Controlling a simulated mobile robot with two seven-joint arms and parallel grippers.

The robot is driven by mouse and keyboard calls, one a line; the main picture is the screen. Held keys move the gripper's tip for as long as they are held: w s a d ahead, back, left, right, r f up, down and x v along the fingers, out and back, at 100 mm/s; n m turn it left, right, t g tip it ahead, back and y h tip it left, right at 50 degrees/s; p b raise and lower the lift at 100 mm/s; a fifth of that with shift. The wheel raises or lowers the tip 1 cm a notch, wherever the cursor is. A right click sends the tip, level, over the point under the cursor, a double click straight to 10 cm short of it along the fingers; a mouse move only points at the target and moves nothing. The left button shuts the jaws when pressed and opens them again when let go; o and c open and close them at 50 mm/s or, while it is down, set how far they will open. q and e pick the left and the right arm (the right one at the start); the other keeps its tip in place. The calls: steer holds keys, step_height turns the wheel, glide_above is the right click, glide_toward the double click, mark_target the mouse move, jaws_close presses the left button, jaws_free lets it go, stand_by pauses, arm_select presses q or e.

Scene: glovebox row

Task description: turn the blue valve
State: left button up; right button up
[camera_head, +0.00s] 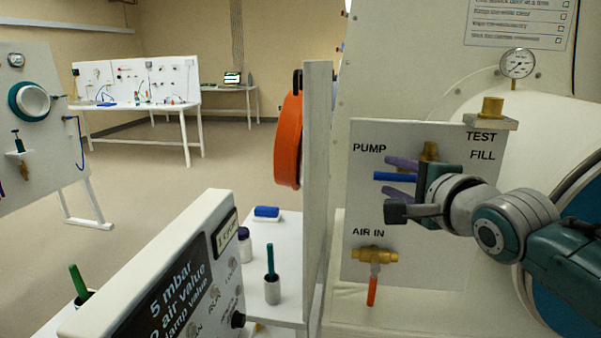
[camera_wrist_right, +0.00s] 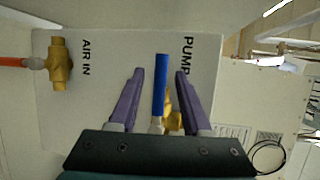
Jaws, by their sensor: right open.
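The blue valve is on the white panel beside the PUMP label. Its blue lever handle (camera_head: 394,177) points left in the head view, and its brass body (camera_head: 429,152) is partly hidden behind my right gripper. My right gripper (camera_head: 386,176) is open, with one purple finger above the handle and one below it. In the right wrist view the blue handle (camera_wrist_right: 161,85) stands between the two fingers (camera_wrist_right: 159,73), with visible gaps on both sides. My left gripper is not in view.
On the same panel, below, a brass valve (camera_head: 375,255) with a red-orange handle sits under AIR IN. A brass fitting (camera_head: 492,106) and a gauge (camera_head: 517,63) are above. An orange round door (camera_head: 288,140) stands left of the panel. Open floor lies farther left.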

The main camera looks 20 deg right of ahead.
steer(key=shift+w, duration=0.25)
steer(key=shift+c, duration=0.3)
jaws_close()
stand_by(1.0)
